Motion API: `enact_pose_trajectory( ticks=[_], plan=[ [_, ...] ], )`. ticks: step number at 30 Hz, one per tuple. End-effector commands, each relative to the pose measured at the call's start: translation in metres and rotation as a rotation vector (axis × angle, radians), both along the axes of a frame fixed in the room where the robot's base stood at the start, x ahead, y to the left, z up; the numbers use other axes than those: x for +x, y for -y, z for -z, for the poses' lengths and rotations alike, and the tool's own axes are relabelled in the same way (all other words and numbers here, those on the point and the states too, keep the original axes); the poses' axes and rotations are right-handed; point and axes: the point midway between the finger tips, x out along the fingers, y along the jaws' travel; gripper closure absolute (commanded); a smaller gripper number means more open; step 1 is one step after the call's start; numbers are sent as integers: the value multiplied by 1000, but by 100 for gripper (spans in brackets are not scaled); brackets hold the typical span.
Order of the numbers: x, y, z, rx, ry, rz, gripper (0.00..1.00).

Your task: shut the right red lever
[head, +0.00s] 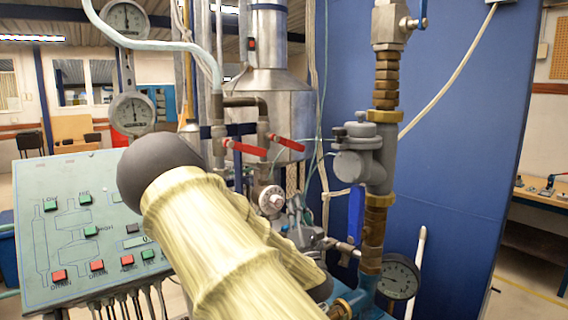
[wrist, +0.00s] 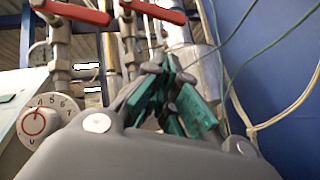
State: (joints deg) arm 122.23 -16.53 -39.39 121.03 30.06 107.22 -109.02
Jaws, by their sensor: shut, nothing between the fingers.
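The right red lever (head: 287,143) juts from its pipe valve in the head view, nearly level and tilting slightly down to the right. It also shows at the top of the wrist view (wrist: 155,11). The left red lever (head: 245,148) lies beside it at a similar tilt and shows at the wrist view's top left (wrist: 74,12). My gripper (wrist: 168,62), with green finger pads, is shut and empty. In the wrist view its fingertips appear below the right lever, with a visible gap. In the head view my arm hides much of the gripper.
A numbered dial (head: 271,199) sits below the levers. A control panel (head: 85,235) with red and green buttons stands at left. A thick pipe with a grey valve (head: 362,160) and a blue board (head: 455,130) are at right. Thin cables hang near my gripper.

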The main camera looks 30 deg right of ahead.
Motion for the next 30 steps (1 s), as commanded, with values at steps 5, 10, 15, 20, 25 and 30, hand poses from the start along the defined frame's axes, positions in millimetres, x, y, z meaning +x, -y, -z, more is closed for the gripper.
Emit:
enact_pose_trajectory(
  ticks=[5, 10, 15, 20, 25, 30],
  plan=[
    [11, 0, -5, 1, -2, -4, 100],
    [28, 4, -21, 2, -2, -6, 100],
    [48, 11, -40, 3, -2, -4, 100],
    [67, 18, -57, 4, -3, -2, 100],
    [78, 26, -76, 3, -4, 0, 100],
    [78, 32, -90, 3, -4, -1, 100]
  ],
)
